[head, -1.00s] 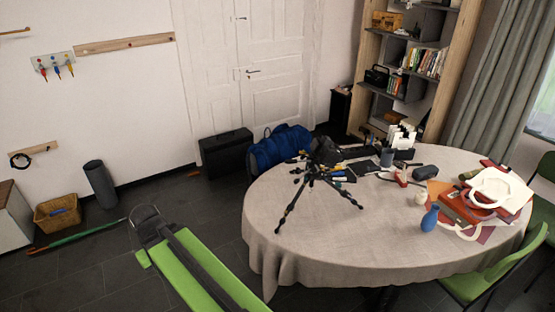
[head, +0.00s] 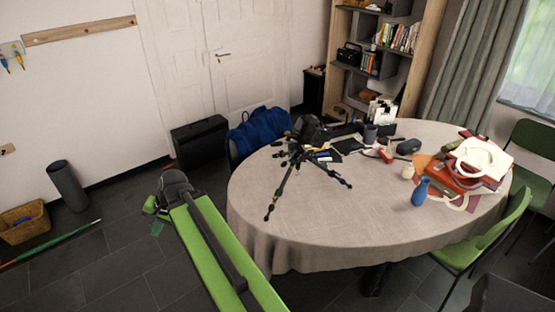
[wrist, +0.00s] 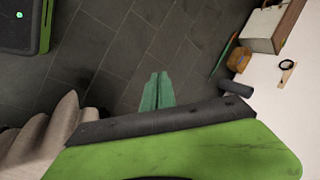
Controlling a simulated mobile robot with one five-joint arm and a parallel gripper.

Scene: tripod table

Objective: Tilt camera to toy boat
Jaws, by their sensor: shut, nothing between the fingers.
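A black tripod (head: 283,186) stands with spread legs on the round table (head: 345,220). A dark bulky shape at its top (head: 312,128) looks like the camera; which way it faces is too small to tell. A small red and white object (head: 386,155) on the table may be the toy boat, but I cannot be sure. My gripper (head: 150,206) is left of the table, well apart from the tripod, over the floor. In the wrist view its green fingers (wrist: 158,80) lie together, with nothing between them.
A blue vase (head: 420,191), a cream pot (head: 408,171) and a pile of red and white things (head: 475,168) stand on the table's right. A black case (head: 200,142) and a blue bag (head: 260,129) lie behind. A green chair (head: 490,235) is at right.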

